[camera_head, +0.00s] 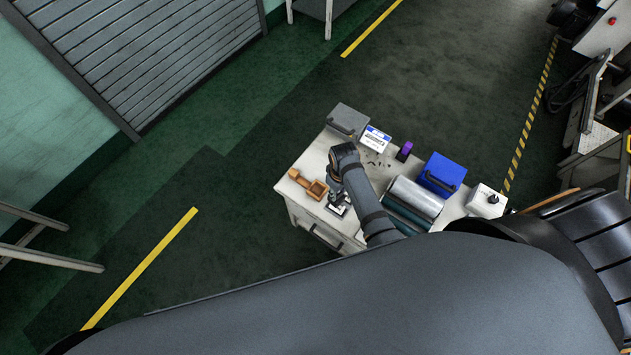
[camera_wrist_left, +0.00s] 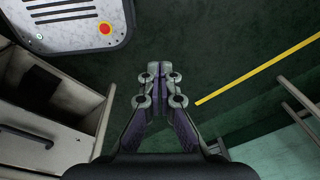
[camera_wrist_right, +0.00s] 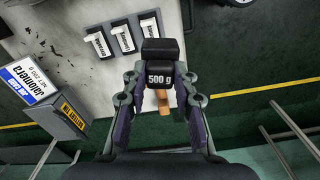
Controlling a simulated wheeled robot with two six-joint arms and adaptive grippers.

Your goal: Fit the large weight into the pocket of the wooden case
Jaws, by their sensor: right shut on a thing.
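The large weight (camera_wrist_right: 160,76) is a black block marked "500 g", with a dark grip on top. In the right wrist view it sits between the fingertips of my right gripper (camera_wrist_right: 160,80), which is shut on it. The wooden case (camera_head: 308,185), orange-brown, lies at the left end of the worktable in the head view. In the right wrist view part of the wooden case (camera_wrist_right: 168,101) shows beyond the weight, mostly hidden by it and the fingers. I cannot tell whether they touch. My left gripper (camera_wrist_left: 160,73) is empty, its fingertips close together, away from the table.
Several boxes stand on the table, including a white-and-blue box (camera_head: 376,137), a grey box (camera_head: 348,121) and a blue box (camera_head: 441,174). A film roll (camera_head: 414,196) lies to the right. Black pieces with white labels (camera_wrist_right: 123,39) lie near my right gripper. Dark floor surrounds the table.

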